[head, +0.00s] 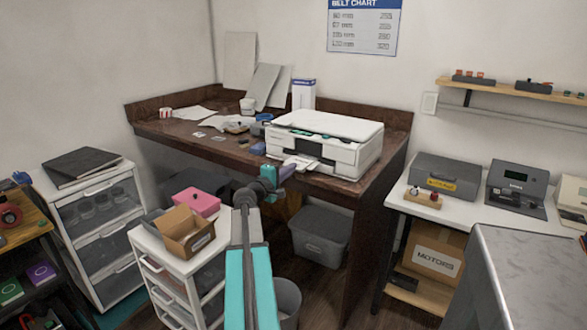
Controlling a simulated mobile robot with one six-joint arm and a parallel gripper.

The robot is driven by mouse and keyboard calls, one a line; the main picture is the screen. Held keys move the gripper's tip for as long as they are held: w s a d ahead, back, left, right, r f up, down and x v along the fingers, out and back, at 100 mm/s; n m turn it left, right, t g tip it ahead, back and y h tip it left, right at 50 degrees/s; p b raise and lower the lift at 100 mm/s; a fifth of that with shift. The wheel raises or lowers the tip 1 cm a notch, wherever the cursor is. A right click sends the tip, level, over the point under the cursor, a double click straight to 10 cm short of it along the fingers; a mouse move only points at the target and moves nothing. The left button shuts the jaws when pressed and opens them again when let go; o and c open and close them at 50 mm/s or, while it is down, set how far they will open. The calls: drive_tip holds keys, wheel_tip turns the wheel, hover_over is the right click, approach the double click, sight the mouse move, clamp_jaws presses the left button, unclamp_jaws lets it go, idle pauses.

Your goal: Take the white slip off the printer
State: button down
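The white printer (345,130) stands on the brown corner desk. A small white slip (300,161) shows at the printer's front, on or by its output tray. My gripper (276,173) is at the end of my outstretched arm, just below and left of the slip in the picture. It is small here, and I cannot tell whether its fingers are open or whether they touch the slip.
The desk (190,133) also holds loose papers, a cup and small clutter left of the printer. A white drawer unit (165,270) with an open cardboard box (187,232) and a pink box (197,202) stands in front. A grey bin (320,240) is below the desk.

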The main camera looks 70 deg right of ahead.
wheel_tip(320, 180, up, 2)
drive_tip(key=shift+r+p, duration=0.15)
drive_tip(key=shift+p, duration=0.2)
drive_tip(key=w+a+r, duration=0.1)
drive_tip(key=a+r, duration=0.1)
drive_tip(key=a, duration=0.4)
drive_tip(key=w+a+r, duration=0.2)
drive_tip(key=a+r, duration=0.1)
drive_tip(key=a, duration=0.4)
drive_tip(key=shift+w+a+p, duration=0.3)
drive_tip(key=shift+p, duration=0.05)
idle(0.6)
